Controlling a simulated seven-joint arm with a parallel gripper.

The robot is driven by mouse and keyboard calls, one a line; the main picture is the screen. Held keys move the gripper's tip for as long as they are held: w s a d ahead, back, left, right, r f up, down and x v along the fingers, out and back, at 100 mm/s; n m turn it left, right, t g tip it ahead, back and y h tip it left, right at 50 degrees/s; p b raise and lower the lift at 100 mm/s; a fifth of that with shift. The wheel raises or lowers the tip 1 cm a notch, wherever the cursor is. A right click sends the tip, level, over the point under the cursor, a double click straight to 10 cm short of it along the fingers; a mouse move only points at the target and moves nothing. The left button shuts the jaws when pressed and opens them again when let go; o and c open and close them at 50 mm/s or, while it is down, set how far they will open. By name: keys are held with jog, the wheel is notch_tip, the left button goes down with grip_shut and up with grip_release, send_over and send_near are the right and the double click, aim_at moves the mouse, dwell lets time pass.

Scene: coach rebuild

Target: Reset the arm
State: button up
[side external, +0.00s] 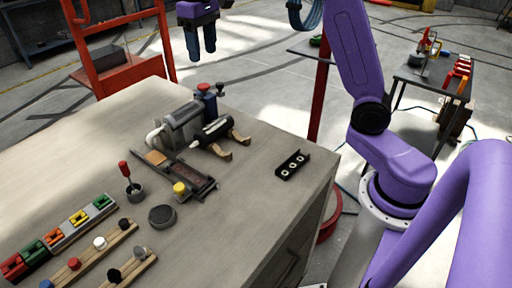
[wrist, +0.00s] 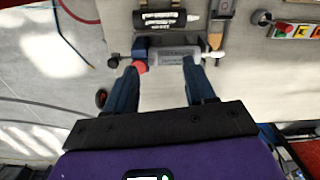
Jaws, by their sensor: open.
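My gripper (side external: 201,50) is purple with dark blue fingers. A grey block-shaped device (wrist: 168,52) and a red knob (wrist: 138,66) appear between and beyond the fingertips, down on the bench. No object is held.
On the bench stand the grey device (side external: 180,125), a blue part with a red knob (side external: 203,88), a black bracket (side external: 292,164), a round dark puck (side external: 162,216) and a row of coloured blocks (side external: 60,238). A red frame (side external: 120,75) stands behind. The bench's right side is mostly clear.

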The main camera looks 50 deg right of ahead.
jog(key=s+a+f+n, duration=0.3)
jog(key=s, duration=0.6)
jog(key=s+a+f+n, duration=0.3)
jog(key=s, duration=0.7)
jog(key=s+d+f+n, duration=0.2)
jog(key=s+f, duration=0.1)
jog(key=s, duration=0.4)
jog(key=s+d+f+n, duration=0.3)
jog(key=s+f, duration=0.1)
jog(key=s, duration=0.4)
jog(key=shift+s+f, duration=0.15)
jog(key=shift+s, duration=0.15)
